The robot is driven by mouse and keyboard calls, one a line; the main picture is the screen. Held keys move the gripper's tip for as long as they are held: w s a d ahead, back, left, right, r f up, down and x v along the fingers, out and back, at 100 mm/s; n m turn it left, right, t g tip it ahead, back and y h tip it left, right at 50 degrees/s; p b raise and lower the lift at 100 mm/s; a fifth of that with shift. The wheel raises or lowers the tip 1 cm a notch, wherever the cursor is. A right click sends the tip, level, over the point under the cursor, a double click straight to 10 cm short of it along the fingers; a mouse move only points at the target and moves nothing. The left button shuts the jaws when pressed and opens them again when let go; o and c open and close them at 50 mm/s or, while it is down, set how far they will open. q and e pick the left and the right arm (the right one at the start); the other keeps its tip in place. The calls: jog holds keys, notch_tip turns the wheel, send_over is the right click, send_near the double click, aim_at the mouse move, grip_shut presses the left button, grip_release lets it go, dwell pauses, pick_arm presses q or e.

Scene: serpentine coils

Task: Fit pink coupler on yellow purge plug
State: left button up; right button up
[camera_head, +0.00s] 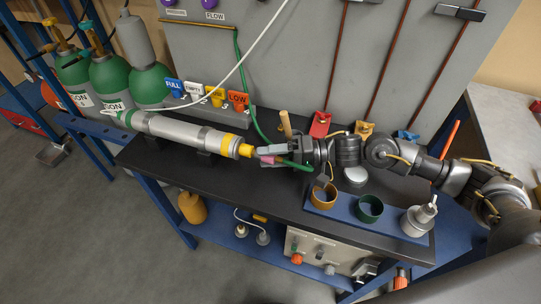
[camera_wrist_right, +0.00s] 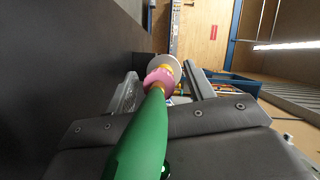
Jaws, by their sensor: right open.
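The yellow purge plug (camera_head: 246,151) sticks out of the right end of a long white and grey cylinder lying on the bench. The pink coupler (camera_head: 267,160) is close to the plug's right side, on the end of a green hose or handle (camera_head: 297,166). My right gripper (camera_head: 268,153) is open, its fingers around the coupler. In the right wrist view the pink coupler (camera_wrist_right: 158,79) sits between the spread fingers (camera_wrist_right: 163,92), with yellow and a pale round end just beyond it. I cannot tell whether it is seated on the plug. My left gripper is not in view.
Green gas bottles (camera_head: 112,75) stand at the back left. A row of coloured labelled tags (camera_head: 205,92) is behind the cylinder. A blue tray (camera_head: 385,222) with ring cups is at the front right. The bench front edge left of the tray is clear.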

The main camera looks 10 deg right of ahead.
jog(key=shift+d+r+p, duration=0.25)
jog(key=shift+d+p, duration=0.25)
jog(key=shift+p, duration=0.05)
jog(key=p+v, duration=0.3)
jog(key=v, duration=0.5)
jog(key=shift+s+d+f, duration=0.15)
jog(key=shift+d, duration=0.1)
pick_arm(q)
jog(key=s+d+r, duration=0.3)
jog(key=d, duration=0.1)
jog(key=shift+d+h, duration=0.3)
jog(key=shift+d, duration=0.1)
pick_arm(e)
jog(key=shift+s+d, duration=0.1)
jog(key=shift+d, duration=0.55)
